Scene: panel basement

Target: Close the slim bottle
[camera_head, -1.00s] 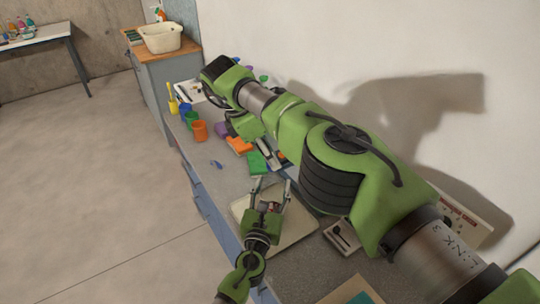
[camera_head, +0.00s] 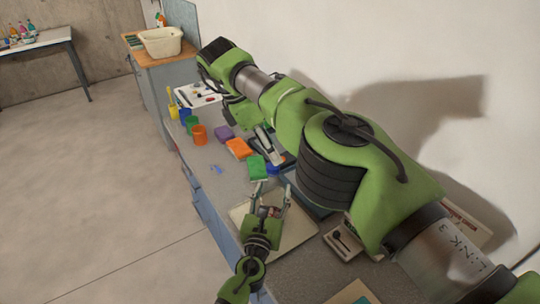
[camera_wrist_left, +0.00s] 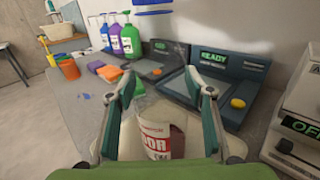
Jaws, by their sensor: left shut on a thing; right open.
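A clear bottle with a white and red label (camera_wrist_left: 158,138) stands between the fingers of my left gripper (camera_wrist_left: 168,95) in the left wrist view. The gripper is shut on it, over the cream tray (camera_head: 300,232). In the head view the bottle shows only as a small red and white patch (camera_head: 270,211). Its mouth cannot be made out, and no cap can be identified for sure. My right gripper (camera_head: 240,112) is at the far part of the bench, mostly behind its own arm. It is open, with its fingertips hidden.
Orange (camera_head: 238,148) and green (camera_head: 257,168) sponges and colored cups (camera_head: 197,135) stand beyond the tray. Dark devices, one reading READY (camera_wrist_left: 222,85), line the wall side. Pump bottles (camera_wrist_left: 130,40) stand farther back. A blue object (camera_wrist_left: 153,8) shows at the wrist view's top edge.

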